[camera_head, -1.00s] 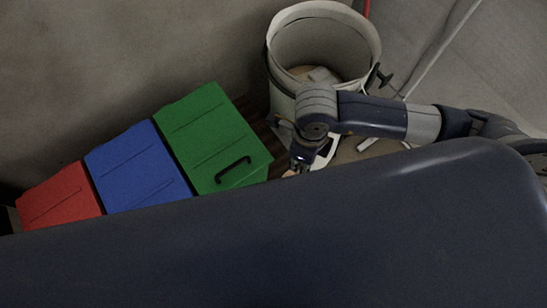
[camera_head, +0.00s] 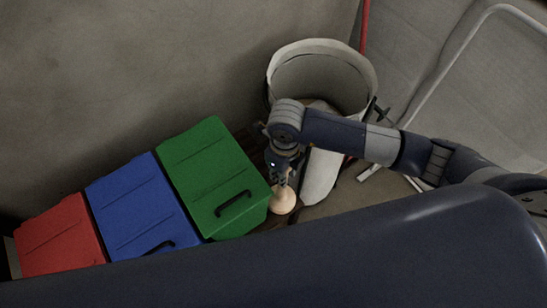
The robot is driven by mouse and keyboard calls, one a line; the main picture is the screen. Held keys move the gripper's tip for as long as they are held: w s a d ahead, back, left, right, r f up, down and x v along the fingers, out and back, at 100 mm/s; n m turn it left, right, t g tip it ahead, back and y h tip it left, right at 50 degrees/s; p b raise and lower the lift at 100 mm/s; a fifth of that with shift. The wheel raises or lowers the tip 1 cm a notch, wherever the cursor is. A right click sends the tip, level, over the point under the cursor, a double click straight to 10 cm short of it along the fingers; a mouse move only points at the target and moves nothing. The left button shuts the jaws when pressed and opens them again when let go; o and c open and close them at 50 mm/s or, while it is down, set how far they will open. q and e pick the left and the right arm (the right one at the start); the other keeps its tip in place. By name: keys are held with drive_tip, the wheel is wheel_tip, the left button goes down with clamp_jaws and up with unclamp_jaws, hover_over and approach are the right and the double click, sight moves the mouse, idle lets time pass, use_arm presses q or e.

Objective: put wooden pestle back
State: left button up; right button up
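The wooden pestle (camera_head: 283,200) is a pale, rounded wooden piece just right of the green bin, in front of the white bucket. My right gripper (camera_head: 284,178) points down at its upper end, and the fingers appear closed around its narrow part. The grip itself is small and dark in the picture. The pestle looks roughly upright, with its wide end down. I cannot tell whether it touches the dark wooden surface under it. My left gripper is not in view.
A green bin (camera_head: 212,170), a blue bin (camera_head: 140,205) and a red bin (camera_head: 58,240) stand in a row to the left, lids shut. A large white bucket (camera_head: 322,75) stands behind my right arm. My own dark body hides the foreground.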

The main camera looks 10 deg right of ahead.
drive_tip(key=w+a+f+p, duration=0.1)
drive_tip(key=w+f, duration=0.3)
drive_tip(key=w, duration=0.2)
idle(0.6)
drive_tip(key=shift+a, duration=0.1)
drive_tip(key=o, duration=1.1)
drive_tip(key=shift+f, duration=0.15)
drive_tip(key=shift+c, duration=0.2)
